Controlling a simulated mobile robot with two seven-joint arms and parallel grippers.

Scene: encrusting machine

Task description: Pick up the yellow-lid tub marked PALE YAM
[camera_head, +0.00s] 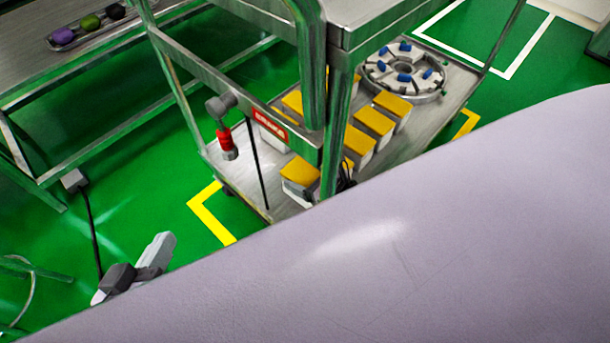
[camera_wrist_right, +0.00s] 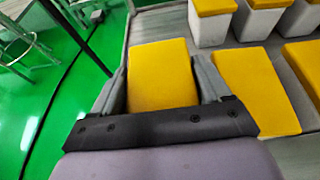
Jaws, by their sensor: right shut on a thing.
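In the right wrist view a yellow-lid tub (camera_wrist_right: 162,62) sits between the two fingers of my right gripper (camera_wrist_right: 160,84), which is shut on it. Only its yellow lid shows; no marking is readable, so I cannot tell whether it is the PALE YAM tub. In the head view several yellow-lid tubs (camera_head: 373,121) stand on the cart's lower shelf (camera_head: 415,127); their labels are not readable.
Another yellow-lid tub (camera_wrist_right: 257,88) is close beside the right finger, with several more behind. The cart's steel post (camera_head: 338,130) rises in front of the shelf. A round fixture with blue parts (camera_head: 404,72) occupies the shelf's far end. Green floor lies left.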

